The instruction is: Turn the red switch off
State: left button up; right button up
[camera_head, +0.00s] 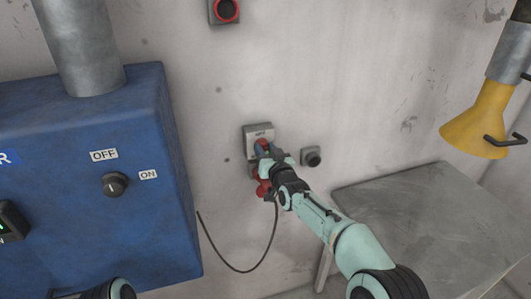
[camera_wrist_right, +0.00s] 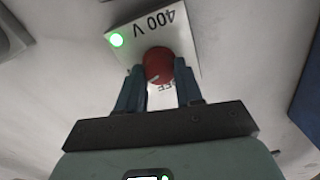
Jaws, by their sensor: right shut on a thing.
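In the right wrist view the two blue fingers of my right gripper (camera_wrist_right: 160,82) are shut on the knob, one on each side. A partly hidden label ending in FF lies between the fingers. In the head view the wall box (camera_head: 257,130) stands behind my right gripper (camera_head: 264,150), which hides most of the knob. My left gripper is not in view; only a piece of my left arm shows at the bottom edge.
A red plug (camera_head: 263,188) with a black cable (camera_head: 252,267) hangs just below the box. A small grey wall fitting (camera_head: 311,157) is close on the right. A blue cabinet (camera_head: 150,215) stands left, a grey table (camera_head: 430,220) right, and a yellow funnel-like part (camera_head: 478,125) upper right.

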jog(key=n+b, duration=0.1)
jog(key=n, duration=0.2)
jog(key=shift+a+n, duration=0.1)
jog(key=shift+n, duration=0.2)
jog(key=n+b, duration=0.1)
jog(key=n, duration=0.2)
jog(key=shift+n, duration=0.3)
jog(key=n+b, duration=0.1)
jog(key=n, duration=0.3)
jog(key=shift+r+b, duration=0.1)
jog(key=shift+b, duration=0.2)
pick_arm(q)
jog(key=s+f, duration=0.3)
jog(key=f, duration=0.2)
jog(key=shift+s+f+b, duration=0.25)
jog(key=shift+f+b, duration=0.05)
jog(key=shift+b, duration=0.05)
pick_arm(e)
jog(key=shift+a+n+h, duration=0.1)
jog(key=shift+n+h, duration=0.2)
jog(key=shift+n, duration=1)
jog(key=shift+r+n, duration=0.1)
jog(key=shift+n, duration=0.2)
jog(key=o, duration=1)
jog(key=shift+o, duration=0.2)
